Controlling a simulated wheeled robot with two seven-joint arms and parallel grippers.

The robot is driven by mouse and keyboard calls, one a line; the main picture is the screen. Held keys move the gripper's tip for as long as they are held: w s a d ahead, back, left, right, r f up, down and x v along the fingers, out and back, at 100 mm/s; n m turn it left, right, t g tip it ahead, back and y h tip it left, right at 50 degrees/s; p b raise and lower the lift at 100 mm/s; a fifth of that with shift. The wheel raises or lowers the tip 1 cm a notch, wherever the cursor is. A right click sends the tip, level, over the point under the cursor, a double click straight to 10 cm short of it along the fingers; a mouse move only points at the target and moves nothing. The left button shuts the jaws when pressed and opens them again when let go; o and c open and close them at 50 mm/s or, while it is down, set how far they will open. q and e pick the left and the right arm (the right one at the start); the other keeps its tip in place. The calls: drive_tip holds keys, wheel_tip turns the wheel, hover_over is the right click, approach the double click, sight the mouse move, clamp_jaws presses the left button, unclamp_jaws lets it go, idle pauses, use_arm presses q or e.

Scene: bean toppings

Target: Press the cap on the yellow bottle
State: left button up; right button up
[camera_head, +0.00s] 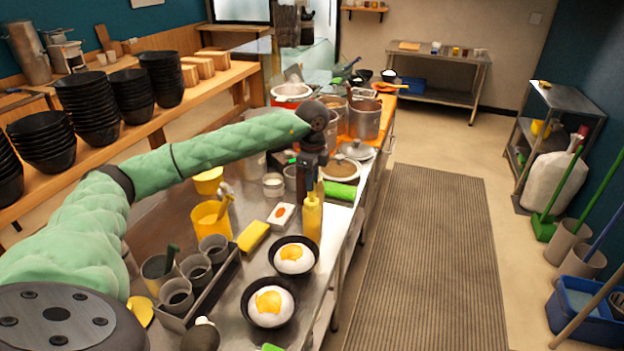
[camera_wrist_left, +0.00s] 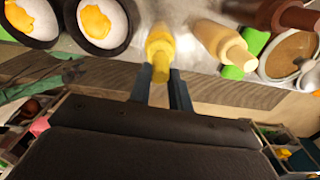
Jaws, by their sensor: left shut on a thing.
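The yellow bottle (camera_head: 312,218) stands upright on the steel counter, near its right edge, behind the bowls. My left gripper (camera_head: 312,185) points down at its top, and its dark fingers partly hide the cap and nozzle. In the left wrist view, the yellow bottle (camera_wrist_left: 160,45) lies in line with the gripper. The two fingers (camera_wrist_left: 163,85) are on either side of its narrow yellow tip, shut on it. I cannot tell whether the cap is fully seated. My right gripper is not in view.
Two black bowls with egg (camera_head: 270,303) stand in front of the bottle. A yellow sponge (camera_head: 254,236) and a yellow container (camera_head: 211,220) are to its left. A cream bottle (camera_wrist_left: 222,42) stands close beside it. A green roll (camera_head: 340,191) lies behind it.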

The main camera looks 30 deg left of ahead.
use_arm(q)
drive_tip(key=shift+f+b, duration=0.3)
drive_tip(key=shift+f, duration=0.1)
drive_tip(key=shift+f, duration=0.25)
drive_tip(key=shift+f+b, duration=0.2)
drive_tip(key=shift+b, duration=0.3)
idle(0.3)
drive_tip(key=o, duration=0.8)
drive_tip(key=shift+o, duration=0.3)
drive_tip(key=o, duration=0.4)
drive_tip(key=shift+r, duration=0.2)
